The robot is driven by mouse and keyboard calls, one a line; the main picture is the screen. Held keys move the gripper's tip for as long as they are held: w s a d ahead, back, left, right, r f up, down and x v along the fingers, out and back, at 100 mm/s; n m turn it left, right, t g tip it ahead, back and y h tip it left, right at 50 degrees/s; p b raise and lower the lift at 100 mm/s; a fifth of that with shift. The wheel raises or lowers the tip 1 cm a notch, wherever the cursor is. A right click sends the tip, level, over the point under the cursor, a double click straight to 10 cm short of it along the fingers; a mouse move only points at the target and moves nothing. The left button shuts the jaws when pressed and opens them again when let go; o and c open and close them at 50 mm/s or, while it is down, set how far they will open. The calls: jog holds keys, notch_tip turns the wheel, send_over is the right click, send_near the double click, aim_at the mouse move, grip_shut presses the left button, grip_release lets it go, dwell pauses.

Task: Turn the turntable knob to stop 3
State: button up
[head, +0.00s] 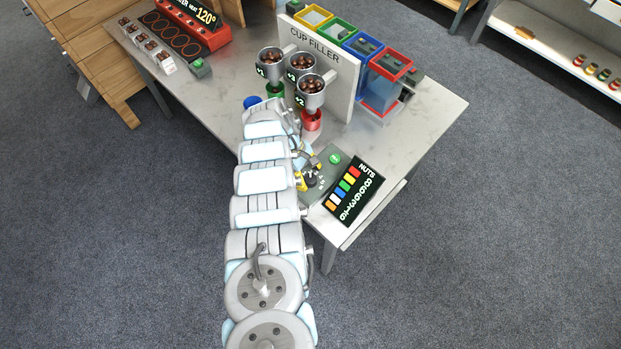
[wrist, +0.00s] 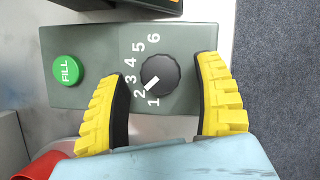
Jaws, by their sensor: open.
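The knob (wrist: 160,75) is black and round with a white pointer mark, set on a dark grey panel (wrist: 100,38). Numbers 1 to 6 are printed in an arc on its left side. The white mark points down-left, at about the 2. My gripper (wrist: 163,68) is open, its yellow, black-padded fingers on the left and right of the knob with gaps to it. In the head view, my gripper (head: 308,178) is over the panel at the table's near edge, and the knob is hard to make out there.
A green FILL button (wrist: 67,69) sits left of the knob, and a red cup (wrist: 40,165) is at lower left. A NUTS sign (head: 352,191) stands right of the panel. The cup filler board (head: 325,60) and funnels with nuts (head: 301,64) stand behind it.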

jog(key=shift+s+d+f, duration=0.15)
jog(key=shift+d+f, duration=0.15)
jog(key=shift+f, duration=0.35)
jog(key=c, duration=1.2)
